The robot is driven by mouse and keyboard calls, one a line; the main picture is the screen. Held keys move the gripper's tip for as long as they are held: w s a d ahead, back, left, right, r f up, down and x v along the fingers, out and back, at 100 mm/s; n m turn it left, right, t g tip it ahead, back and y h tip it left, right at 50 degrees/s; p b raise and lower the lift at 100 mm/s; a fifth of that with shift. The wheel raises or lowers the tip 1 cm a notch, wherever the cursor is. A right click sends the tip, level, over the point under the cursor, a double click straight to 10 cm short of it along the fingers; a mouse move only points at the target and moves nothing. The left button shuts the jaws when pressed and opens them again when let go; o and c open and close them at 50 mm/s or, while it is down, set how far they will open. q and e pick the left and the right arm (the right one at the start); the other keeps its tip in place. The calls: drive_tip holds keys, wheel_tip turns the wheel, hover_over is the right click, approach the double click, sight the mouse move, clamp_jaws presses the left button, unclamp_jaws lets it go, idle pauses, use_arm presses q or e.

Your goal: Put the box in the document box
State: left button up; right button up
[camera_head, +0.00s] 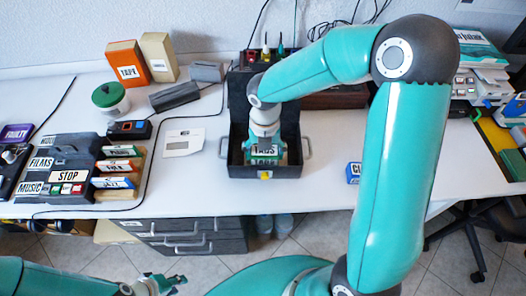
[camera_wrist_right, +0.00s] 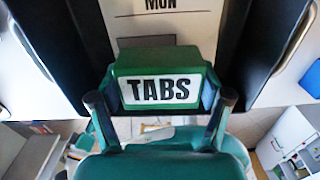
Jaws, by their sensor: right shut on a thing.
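The green box labelled TABS (camera_head: 265,161) is between the fingers of my right gripper (camera_head: 265,143). It also shows close up in the right wrist view (camera_wrist_right: 160,85), with a dark finger on each side. The document box (camera_head: 237,171) is a dark open case with a handle on each side and its lid raised at the back. The TABS box is within its outline in the head view; whether it touches the floor is hidden. My left gripper (camera_head: 163,284) is low at the bottom left, off the table and empty; its finger gap is too small to judge.
A black media unit (camera_head: 62,170) with labelled boxes stands left, near a green-lidded jar (camera_head: 109,96) and orange TAPE box (camera_head: 127,63). A small blue box (camera_head: 353,172) lies right of the document box, beside my right arm. Bare white table lies between.

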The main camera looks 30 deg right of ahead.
drive_tip(key=shift+f+b, duration=0.3)
drive_tip(key=shift+f, duration=0.25)
drive_tip(key=o, duration=1.1)
drive_tip(key=shift+r+p, duration=0.35)
drive_tip(key=shift+r, duration=0.15)
wheel_tip(320, 180, up, 12)
drive_tip(key=shift+r+p, duration=0.15)
drive_tip(key=shift+p, duration=0.55)
